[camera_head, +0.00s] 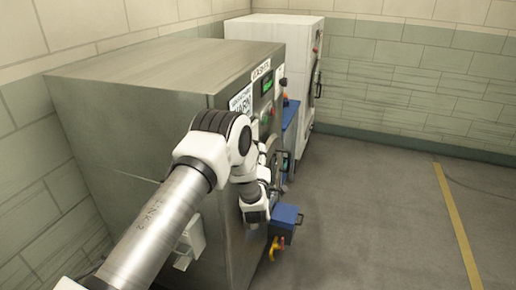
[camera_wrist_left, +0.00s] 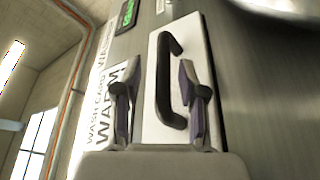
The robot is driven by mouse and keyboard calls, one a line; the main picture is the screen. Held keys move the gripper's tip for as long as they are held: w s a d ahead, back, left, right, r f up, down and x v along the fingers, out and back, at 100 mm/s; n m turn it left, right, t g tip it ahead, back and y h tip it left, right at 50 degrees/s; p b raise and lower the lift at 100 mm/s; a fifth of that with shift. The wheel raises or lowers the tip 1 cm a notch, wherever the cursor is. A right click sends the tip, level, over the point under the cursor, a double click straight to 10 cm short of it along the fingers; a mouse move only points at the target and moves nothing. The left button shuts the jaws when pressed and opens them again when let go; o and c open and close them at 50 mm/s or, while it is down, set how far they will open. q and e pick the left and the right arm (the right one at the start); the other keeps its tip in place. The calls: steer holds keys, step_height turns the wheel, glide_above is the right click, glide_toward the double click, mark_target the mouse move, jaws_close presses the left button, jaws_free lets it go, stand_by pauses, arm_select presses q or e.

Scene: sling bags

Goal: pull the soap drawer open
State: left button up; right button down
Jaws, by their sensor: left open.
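The soap drawer (camera_wrist_left: 152,118) shows in the left wrist view as a white front set in the steel machine face. It looks flush with that face. Its black bar handle (camera_wrist_left: 162,85) stands out from it. My left gripper (camera_wrist_left: 158,78) is open, with one finger on each side of the handle. I cannot tell whether either finger touches it. In the head view my left arm reaches to the front of the steel washing machine (camera_head: 135,72), and its wrist hides the drawer and the fingers. My right gripper is in neither view.
A green display (camera_wrist_left: 128,14) and a white lettered label (camera_wrist_left: 108,92) sit beside the drawer. A white machine (camera_head: 268,28) stands behind. A blue box (camera_head: 285,217) with a yellow part juts out low at the front. The floor (camera_head: 375,215) to the right is clear.

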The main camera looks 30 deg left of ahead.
arm_select(q)
steer(key=shift+w+a+r, duration=0.2)
steer(key=shift+w+a, duration=0.15)
steer(key=shift+w, duration=0.05)
steer(key=shift+w+a+f, duration=0.1)
steer(key=shift+w+a, duration=0.05)
steer(key=shift+w, duration=0.2)
steer(key=shift+w+f, duration=0.2)
steer(key=shift+w, duration=0.05)
steer(key=shift+s+r, duration=0.1)
steer(key=shift+s, duration=0.1)
jaws_close()
steer(key=w+d+b, duration=0.3)
steer(key=d+b, duration=0.3)
steer(key=d, duration=0.8)
steer(key=shift+w+b, duration=0.2)
steer(key=shift+b, duration=0.15)
jaws_free()
